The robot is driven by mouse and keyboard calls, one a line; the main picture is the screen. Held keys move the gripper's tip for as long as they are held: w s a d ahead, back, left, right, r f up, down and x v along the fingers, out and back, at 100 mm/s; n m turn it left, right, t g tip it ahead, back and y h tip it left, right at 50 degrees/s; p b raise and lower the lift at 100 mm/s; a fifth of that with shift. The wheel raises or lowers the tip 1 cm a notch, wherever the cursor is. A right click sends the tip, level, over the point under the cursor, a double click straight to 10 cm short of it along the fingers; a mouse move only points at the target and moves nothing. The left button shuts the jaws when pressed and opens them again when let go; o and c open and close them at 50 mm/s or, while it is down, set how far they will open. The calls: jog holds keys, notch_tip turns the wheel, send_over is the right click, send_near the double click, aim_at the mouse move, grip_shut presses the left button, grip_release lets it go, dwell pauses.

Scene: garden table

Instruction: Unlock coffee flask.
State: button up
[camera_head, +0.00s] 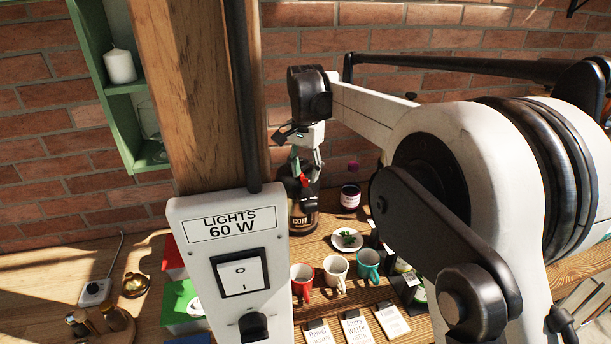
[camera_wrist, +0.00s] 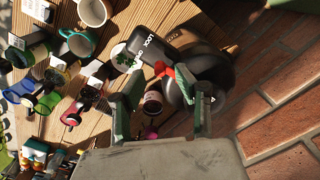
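The coffee flask (camera_head: 303,219) is a dark flask with "COFF" on its front, upright at the back of the table by the brick wall. Its black top, marked "LOCK", shows in the wrist view (camera_wrist: 150,48) with a red tab (camera_wrist: 164,69). My gripper (camera_head: 303,176) is just above the flask's top, fingers pointing down. In the wrist view, the greenish fingertips (camera_wrist: 158,80) are apart, with the red tab near the gap between them. Whether a finger touches the flask is unclear.
Red (camera_head: 302,279), white (camera_head: 336,270) and teal (camera_head: 368,264) mugs stand in front of the flask. A small plate with green leaves (camera_head: 347,239) and a dark jar (camera_head: 350,197) are to its right. The wooden post with the lights switch box (camera_head: 238,277) stands close on the left.

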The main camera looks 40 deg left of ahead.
jog(key=shift+f, duration=1.05)
grip_shut()
